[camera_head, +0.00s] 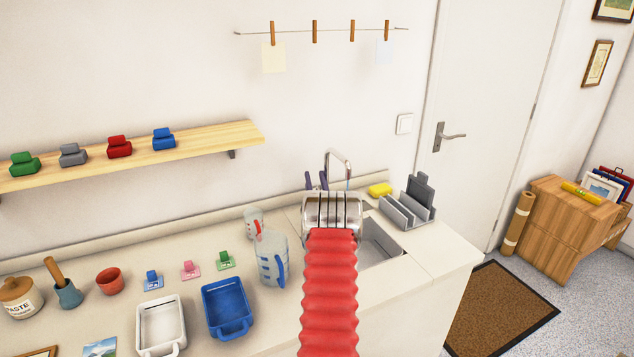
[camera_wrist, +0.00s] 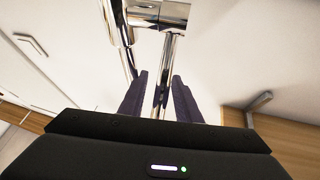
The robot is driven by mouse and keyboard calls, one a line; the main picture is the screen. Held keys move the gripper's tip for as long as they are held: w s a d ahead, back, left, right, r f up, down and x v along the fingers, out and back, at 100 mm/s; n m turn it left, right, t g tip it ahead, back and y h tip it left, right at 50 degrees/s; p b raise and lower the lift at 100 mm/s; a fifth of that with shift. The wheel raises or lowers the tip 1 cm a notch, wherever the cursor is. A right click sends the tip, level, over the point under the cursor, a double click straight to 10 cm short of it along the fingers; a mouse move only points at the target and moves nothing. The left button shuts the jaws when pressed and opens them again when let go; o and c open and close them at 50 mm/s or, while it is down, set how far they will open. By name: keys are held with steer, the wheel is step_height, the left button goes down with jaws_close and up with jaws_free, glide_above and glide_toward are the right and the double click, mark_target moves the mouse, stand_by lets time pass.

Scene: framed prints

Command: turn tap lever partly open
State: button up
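The chrome tap shows in the head view, its bent spout (camera_head: 340,157) rising behind my gripper above the sink (camera_head: 378,240). In the wrist view the tap body (camera_wrist: 158,13) is at the top, with a pipe to its left. A slim chrome rod, seemingly the lever (camera_wrist: 164,75), runs from it down between my fingers. My gripper (camera_wrist: 161,76) has two dark purple fingers standing apart, one on each side of the rod, with a gap at least on the left. In the head view my gripper (camera_head: 316,180) is partly hidden by my wrist.
A yellow sponge (camera_head: 380,190) and a grey rack (camera_head: 408,209) stand right of the tap. A measuring jug (camera_head: 272,259) and a clear cup (camera_head: 254,222) stand left of my arm. A wooden shelf (camera_head: 220,135) is on the wall at left.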

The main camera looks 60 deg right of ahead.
step_height(320, 180, up, 9)
stand_by(0.5)
steer(key=shift+r, duration=0.15)
